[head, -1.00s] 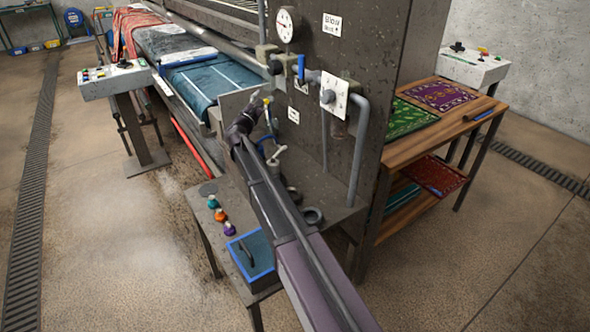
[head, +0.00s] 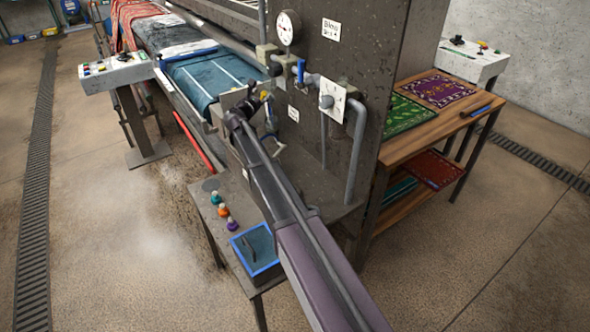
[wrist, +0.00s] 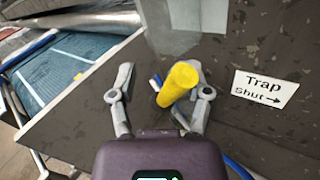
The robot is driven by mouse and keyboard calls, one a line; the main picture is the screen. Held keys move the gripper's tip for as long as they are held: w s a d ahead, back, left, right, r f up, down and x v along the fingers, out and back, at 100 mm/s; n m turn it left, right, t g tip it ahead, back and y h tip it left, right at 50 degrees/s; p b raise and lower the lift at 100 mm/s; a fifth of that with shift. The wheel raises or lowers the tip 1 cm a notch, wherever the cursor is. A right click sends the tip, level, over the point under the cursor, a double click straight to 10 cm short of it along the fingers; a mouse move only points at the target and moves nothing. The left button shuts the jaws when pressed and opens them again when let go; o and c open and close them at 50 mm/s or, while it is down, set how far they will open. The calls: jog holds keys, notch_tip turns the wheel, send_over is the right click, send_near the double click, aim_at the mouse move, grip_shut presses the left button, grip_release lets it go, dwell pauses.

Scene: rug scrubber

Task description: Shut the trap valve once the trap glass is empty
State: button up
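The trap valve's yellow handle (wrist: 178,84) stands out in the wrist view, left of a white label (wrist: 264,88) reading "Trap Shut" with an arrow to the right. My gripper (wrist: 160,82) is open, its fingers spread on either side of the handle, which lies closer to the right finger. I cannot tell whether that finger touches it. A pale, see-through box (wrist: 190,28), perhaps the trap glass, is at the top. I see no clear liquid in its visible part, but its upper part is cut off. In the head view my gripper (head: 256,98) is at the machine's side, hiding most of the valve.
A pressure gauge (head: 288,27), blue-handled valve (head: 301,70) and pipes are on the machine panel beside my arm. Below is a small table (head: 222,240) with coloured knobs and a blue tray (head: 258,268). A wooden rug table (head: 450,117) stands right. Floor at left is open.

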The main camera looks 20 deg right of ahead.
jog(key=v, duration=1.4)
jog(key=s+d+f+m+g+y+p, duration=0.1)
jog(key=s+d+f+m+g, duration=0.2)
jog(key=s+d+m, duration=0.1)
jog(key=s+d+f+m+g+y+p, duration=0.1)
jog(key=s+d+f+m+g, duration=0.2)
jog(key=s+m, duration=0.4)
jog(key=s+d+f+m+g+y+p, duration=0.1)
jog(key=s+d+f+m+g, duration=0.2)
jog(key=s, duration=0.5)
jog(key=shift+d+f+m+g+y, duration=0.2)
jog(key=shift+d+f+m, duration=0.15)
jog(key=shift+d+m, duration=0.25)
jog(key=shift+d+f+m+g+y, duration=0.2)
jog(key=shift+d+f+m, duration=0.2)
jog(key=shift+m, duration=0.4)
jog(key=shift+s+f+m+g+y, duration=0.25)
jog(key=shift+s+m, duration=0.15)
jog(key=shift+s, duration=0.15)
jog(key=shift+s+f+m+g+y, duration=0.15)
jog(key=shift+s+m+y, duration=0.1)
jog(key=shift+s+m, duration=0.25)
